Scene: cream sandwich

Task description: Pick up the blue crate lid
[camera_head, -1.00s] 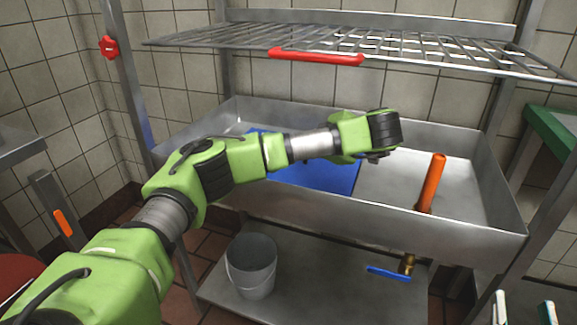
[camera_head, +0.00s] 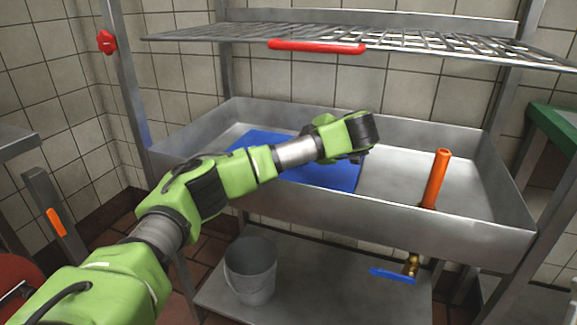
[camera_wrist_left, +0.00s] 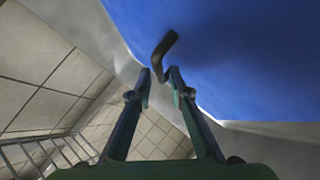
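The blue crate lid (camera_head: 325,174) lies flat in the metal sink, toward its left and middle. My left arm crosses in front of it and hides part of it. My left gripper is over the lid's right part in the head view, with its fingertips hidden there. In the left wrist view the gripper (camera_wrist_left: 159,73) is open and empty, its two fingers apart. The lid (camera_wrist_left: 240,60) fills the upper right there. A dark bent handle (camera_wrist_left: 165,52) on the lid has its near end just beyond the gap between the fingertips. My right gripper is not in view.
An orange pipe (camera_head: 436,178) stands in the sink (camera_head: 400,221) to the right. A wire rack (camera_head: 430,42) with a red handle (camera_head: 316,47) hangs above. A grey bucket (camera_head: 251,272) stands on the lower shelf (camera_head: 330,290), left of a blue-levered tap (camera_head: 392,276).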

